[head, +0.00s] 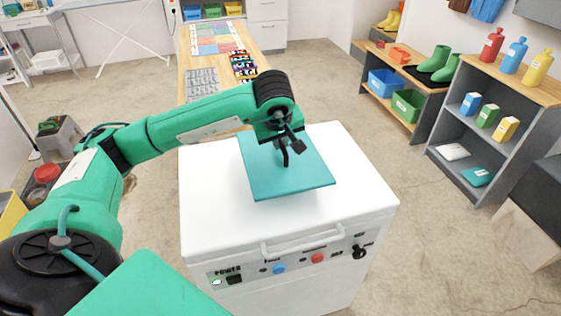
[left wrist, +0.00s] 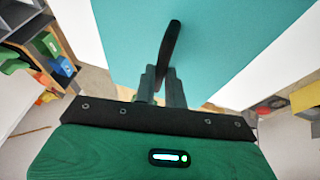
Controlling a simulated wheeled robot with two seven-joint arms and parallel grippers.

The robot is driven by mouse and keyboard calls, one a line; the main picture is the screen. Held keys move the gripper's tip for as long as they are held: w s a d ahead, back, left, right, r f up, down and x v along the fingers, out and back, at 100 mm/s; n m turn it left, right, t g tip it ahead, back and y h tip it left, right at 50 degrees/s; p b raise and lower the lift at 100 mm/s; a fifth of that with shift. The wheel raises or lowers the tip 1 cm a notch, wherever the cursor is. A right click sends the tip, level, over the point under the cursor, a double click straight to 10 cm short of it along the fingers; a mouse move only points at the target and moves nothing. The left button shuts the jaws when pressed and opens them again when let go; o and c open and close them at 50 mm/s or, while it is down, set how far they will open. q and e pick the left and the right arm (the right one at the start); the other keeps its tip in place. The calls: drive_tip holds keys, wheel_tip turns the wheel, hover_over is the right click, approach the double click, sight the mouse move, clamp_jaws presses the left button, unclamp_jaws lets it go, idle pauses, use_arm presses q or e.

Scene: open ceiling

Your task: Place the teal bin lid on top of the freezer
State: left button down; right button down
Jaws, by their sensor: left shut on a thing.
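The teal bin lid (head: 292,182) is a flat square plate with a dark upright handle at its middle. It is over the white top of the freezer (head: 353,190) in the head view; I cannot tell whether it touches the top. My left gripper (head: 285,147) is shut on the lid's handle from above. In the left wrist view the lid (left wrist: 240,45) fills the upper middle, with its black handle (left wrist: 170,45) between the fingers of my left gripper (left wrist: 163,85). My right gripper is not in view.
The freezer's front has a handle bar (head: 310,240) and a panel of knobs. A grey shelf (head: 485,130) with bottles and boxes stands at the right. A long wooden table (head: 220,70) is behind the freezer. Open floor lies between freezer and shelf.

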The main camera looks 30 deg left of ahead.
sight(280, 158)
use_arm(q)
wheel_tip(280, 158, down, 3)
drive_tip(key=shift+r, duration=0.1)
wheel_tip(280, 158, down, 4)
drive_tip(key=shift+f, duration=0.1)
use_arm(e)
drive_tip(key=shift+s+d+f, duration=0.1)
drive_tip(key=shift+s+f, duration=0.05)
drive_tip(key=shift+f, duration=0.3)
use_arm(q)
drive_tip(key=shift+f, duration=0.1)
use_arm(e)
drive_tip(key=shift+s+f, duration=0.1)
use_arm(q)
drive_tip(key=c, duration=1.5)
unclamp_jaws()
drive_tip(key=shift+o, duration=0.2)
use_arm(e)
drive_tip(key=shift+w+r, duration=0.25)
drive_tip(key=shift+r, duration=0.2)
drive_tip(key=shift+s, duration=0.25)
